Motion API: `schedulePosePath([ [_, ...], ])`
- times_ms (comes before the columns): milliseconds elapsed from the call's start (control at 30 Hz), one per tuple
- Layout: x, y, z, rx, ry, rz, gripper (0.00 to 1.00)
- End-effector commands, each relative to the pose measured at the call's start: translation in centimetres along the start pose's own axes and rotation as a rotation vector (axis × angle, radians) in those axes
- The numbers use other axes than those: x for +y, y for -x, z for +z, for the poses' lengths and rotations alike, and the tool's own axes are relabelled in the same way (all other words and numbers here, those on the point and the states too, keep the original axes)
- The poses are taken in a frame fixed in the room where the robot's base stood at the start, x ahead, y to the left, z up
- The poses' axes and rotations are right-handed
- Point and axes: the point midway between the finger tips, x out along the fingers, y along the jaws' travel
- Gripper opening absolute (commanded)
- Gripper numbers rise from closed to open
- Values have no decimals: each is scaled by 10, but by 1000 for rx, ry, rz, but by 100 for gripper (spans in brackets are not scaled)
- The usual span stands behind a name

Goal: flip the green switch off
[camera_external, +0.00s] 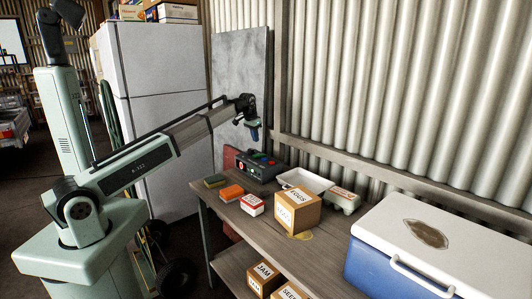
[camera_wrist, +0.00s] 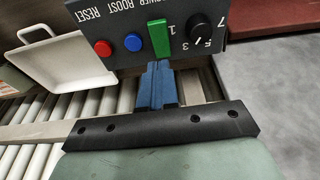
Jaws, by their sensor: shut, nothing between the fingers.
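The green switch (camera_wrist: 159,39) is an upright green lever on a dark control box (camera_wrist: 185,15) in the wrist view, between a blue button and a black knob. In the external view the control box (camera_external: 259,165) stands at the far end of the workbench. My gripper (camera_wrist: 156,68) is shut and empty, its blue fingertips close to the end of the green lever. I cannot tell if they touch. In the external view my gripper (camera_external: 254,135) points down above the box; the switch is too small to make out clearly there.
A red button (camera_wrist: 103,48) and blue button (camera_wrist: 133,42) sit beside the switch; a black knob (camera_wrist: 200,27) is on its other side. A white tray (camera_external: 305,181), eggs box (camera_external: 294,211) and small cartons stand on the workbench (camera_external: 265,235). A cooler (camera_external: 425,250) is at right.

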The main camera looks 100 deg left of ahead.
Motion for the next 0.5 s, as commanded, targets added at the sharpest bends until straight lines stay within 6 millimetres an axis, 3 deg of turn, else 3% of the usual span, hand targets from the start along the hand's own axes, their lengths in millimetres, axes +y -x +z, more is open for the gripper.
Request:
schedulePosePath([
  [200, 0, -38, 1, -3, 0, 0, 0],
  [500, 0, -66, 13, 0, 0, 0, 0],
])
